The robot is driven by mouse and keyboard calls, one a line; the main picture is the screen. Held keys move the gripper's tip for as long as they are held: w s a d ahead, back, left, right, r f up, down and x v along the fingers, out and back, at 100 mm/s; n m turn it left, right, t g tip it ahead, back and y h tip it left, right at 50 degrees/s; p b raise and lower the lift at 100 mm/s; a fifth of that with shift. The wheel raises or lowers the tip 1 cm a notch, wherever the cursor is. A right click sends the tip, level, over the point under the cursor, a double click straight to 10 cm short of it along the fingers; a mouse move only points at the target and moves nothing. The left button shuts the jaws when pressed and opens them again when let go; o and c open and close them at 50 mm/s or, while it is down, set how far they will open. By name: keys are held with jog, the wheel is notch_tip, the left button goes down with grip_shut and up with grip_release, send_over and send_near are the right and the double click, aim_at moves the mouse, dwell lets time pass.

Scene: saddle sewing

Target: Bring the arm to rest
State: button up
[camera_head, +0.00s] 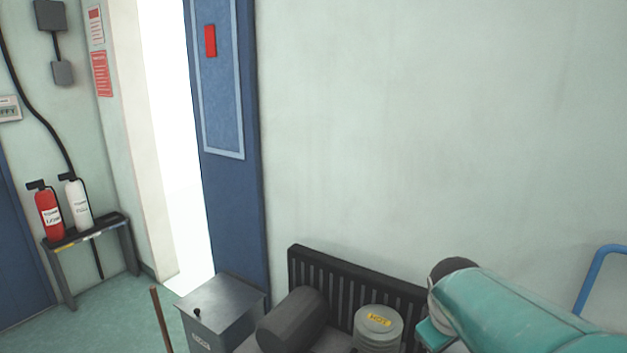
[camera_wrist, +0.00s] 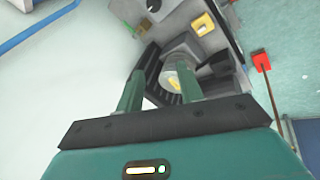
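My gripper (camera_wrist: 160,80) shows in the wrist view with its two green fingers spread apart and nothing visible between them. Beyond the fingers lie machine parts, seen at a steep tilt, but I cannot tell how far away they are. In the head view, my teal arm reaches in from the lower right corner, in front of the pale wall. My fingers cannot be made out in the head view.
In the head view, a black slatted panel (camera_head: 330,285), a dark cylinder (camera_head: 292,318) and a lidded grey canister (camera_head: 378,327) stand left of my arm. A grey metal box (camera_head: 222,305) is further left. A blue tube (camera_head: 590,280) is at right. The upper wall is clear.

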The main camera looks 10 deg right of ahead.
jog(key=s+a+r+m+t+y, duration=0.1)
jog(key=s+a, duration=0.3)
jog(key=a, duration=0.5)
jog(key=s+a+r+m+t+y, duration=0.1)
jog(key=s+a, duration=0.3)
jog(key=a, duration=0.5)
jog(key=shift+s+a+r+m+y, duration=0.15)
jog(key=shift+a+r+m+y, duration=0.15)
jog(key=shift+r+m+y, duration=0.35)
jog(key=shift+d+r, duration=0.1)
jog(key=shift+d, duration=0.05)
